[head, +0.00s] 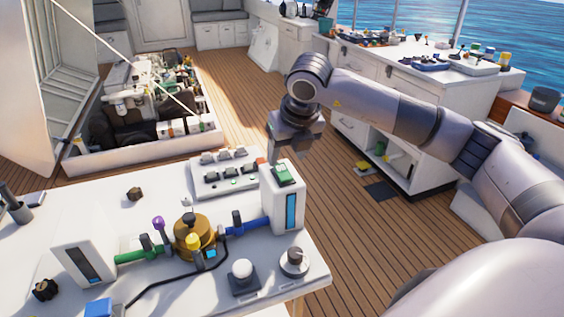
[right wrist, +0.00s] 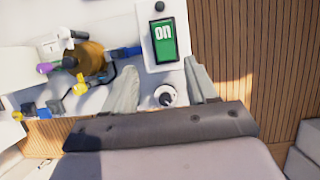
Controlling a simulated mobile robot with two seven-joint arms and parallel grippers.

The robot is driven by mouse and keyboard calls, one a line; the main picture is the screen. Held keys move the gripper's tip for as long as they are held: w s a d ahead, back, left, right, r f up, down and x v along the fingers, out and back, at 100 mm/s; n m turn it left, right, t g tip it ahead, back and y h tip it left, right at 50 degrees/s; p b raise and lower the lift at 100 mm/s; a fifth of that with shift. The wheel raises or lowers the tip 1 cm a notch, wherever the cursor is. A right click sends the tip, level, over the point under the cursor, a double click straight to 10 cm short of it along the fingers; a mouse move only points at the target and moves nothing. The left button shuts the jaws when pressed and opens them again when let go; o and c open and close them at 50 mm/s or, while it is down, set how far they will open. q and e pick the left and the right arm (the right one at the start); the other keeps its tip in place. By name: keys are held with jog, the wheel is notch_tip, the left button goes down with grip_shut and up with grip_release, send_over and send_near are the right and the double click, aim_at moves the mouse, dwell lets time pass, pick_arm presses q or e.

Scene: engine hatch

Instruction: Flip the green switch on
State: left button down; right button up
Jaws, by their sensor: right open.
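The green switch (head: 284,175) is a rocker on top of a white box (head: 284,206) at the right end of the white table's equipment. In the right wrist view the green switch (right wrist: 163,39) shows white "ON" lettering. I cannot tell which way it is tilted. My right gripper (head: 290,150) is above and just behind the switch, pointing down. In the right wrist view the fingers of my right gripper (right wrist: 161,78) are spread apart with nothing held between them. The switch lies just beyond the fingertips in that view. My left gripper is not in view.
A brass valve body (head: 193,236) with blue and green pipes stands left of the box. A panel of grey switches (head: 224,172) is behind it. A white round button (head: 243,270) and a knob (head: 294,262) are in front. An open engine hatch (head: 150,110) is farther back.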

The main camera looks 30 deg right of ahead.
aim_at(283, 173)
jog(key=shift+d+p+x, duration=0.15)
jog(key=shift+p+x, duration=0.05)
jog(key=shift+x, duration=0.95)
jog(key=shift+d+p+x, duration=0.15)
jog(key=shift+x, duration=0.95)
jog(key=shift+d+p+x, duration=0.2)
jog(key=shift+x, duration=0.95)
jog(key=shift+w, duration=0.1)
